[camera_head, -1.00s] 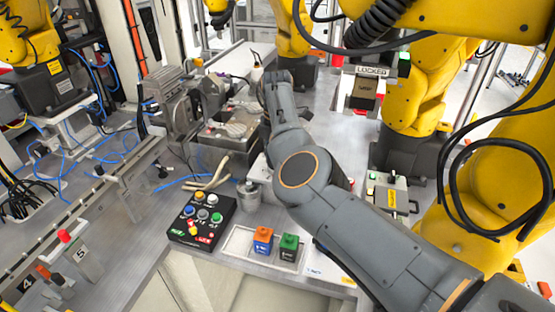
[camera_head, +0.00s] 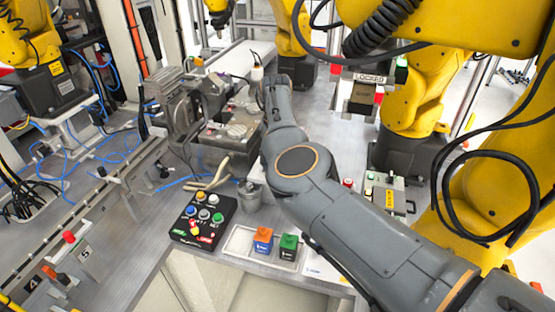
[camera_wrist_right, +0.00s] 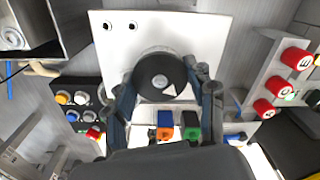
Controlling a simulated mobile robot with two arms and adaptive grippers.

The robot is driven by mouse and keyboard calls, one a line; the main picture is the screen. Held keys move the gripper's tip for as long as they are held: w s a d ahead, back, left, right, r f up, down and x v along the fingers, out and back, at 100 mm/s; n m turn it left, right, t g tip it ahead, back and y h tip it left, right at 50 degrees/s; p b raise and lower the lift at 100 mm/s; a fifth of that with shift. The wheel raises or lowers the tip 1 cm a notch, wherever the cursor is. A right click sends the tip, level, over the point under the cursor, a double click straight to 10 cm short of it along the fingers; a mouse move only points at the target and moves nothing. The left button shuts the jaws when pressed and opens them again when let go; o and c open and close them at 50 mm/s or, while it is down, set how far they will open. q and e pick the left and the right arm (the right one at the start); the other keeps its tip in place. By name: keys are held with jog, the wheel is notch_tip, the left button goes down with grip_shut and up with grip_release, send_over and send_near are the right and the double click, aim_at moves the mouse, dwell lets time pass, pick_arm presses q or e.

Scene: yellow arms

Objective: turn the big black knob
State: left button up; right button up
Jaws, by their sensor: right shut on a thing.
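In the right wrist view the big black knob (camera_wrist_right: 155,68) sits on a white panel (camera_wrist_right: 112,45). It is round, with a pale pointer mark on its right and a small light disc near its middle. My right gripper (camera_wrist_right: 165,84) has its fingers on the left and right sides of the knob and is shut on it. In the head view my grey right arm covers the knob and the gripper. My left gripper is not in view.
A black button box (camera_head: 202,218) and a tray (camera_head: 240,252) with an orange-blue block (camera_head: 262,241) and a green-black block (camera_head: 288,246) lie in front. Red knobs (camera_wrist_right: 295,58) stand right of the panel. A machine vise (camera_head: 180,105) and yellow robot arms (camera_head: 410,95) surround the bench.

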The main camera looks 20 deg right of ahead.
jog(key=shift+n+p, duration=0.5)
jog(key=shift+n, duration=1.6)
jog(key=o, duration=1.2)
notch_tip(320, 180, up, 12)
jog(key=shift+a+f, duration=0.1)
